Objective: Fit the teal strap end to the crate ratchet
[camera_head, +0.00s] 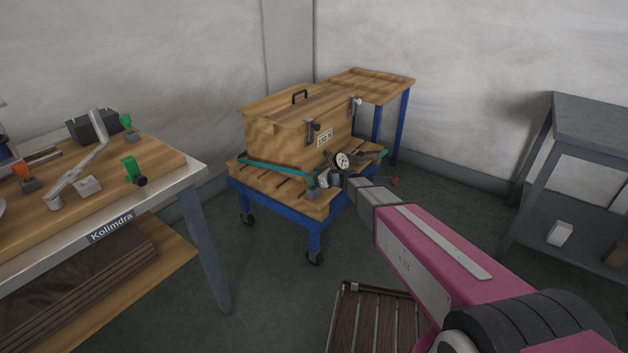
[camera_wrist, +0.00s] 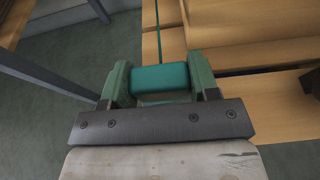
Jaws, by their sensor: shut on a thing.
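A wooden crate (camera_head: 285,135) with a black top handle and dark latches stands on a blue-framed wheeled cart (camera_head: 270,213). The teal strap (camera_head: 272,169) runs low along the crate's front toward my gripper (camera_head: 323,180). In the wrist view my gripper (camera_wrist: 160,88) has its green fingers shut on the teal strap end (camera_wrist: 160,77), a block-like piece. The strap leads away from it over the wooden deck. In the head view my gripper is at the cart's near right corner. Small hardware lies behind it, partly hidden; I cannot tell which part is the ratchet.
A round dial (camera_head: 342,160) stands beside the crate, close to my gripper. A workbench (camera_head: 150,180) with clamps is at left. A wooden table (camera_head: 375,85) stands behind the cart, a grey shelf (camera_head: 590,125) at right. A slatted wooden piece (camera_head: 372,318) sits on the floor in front.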

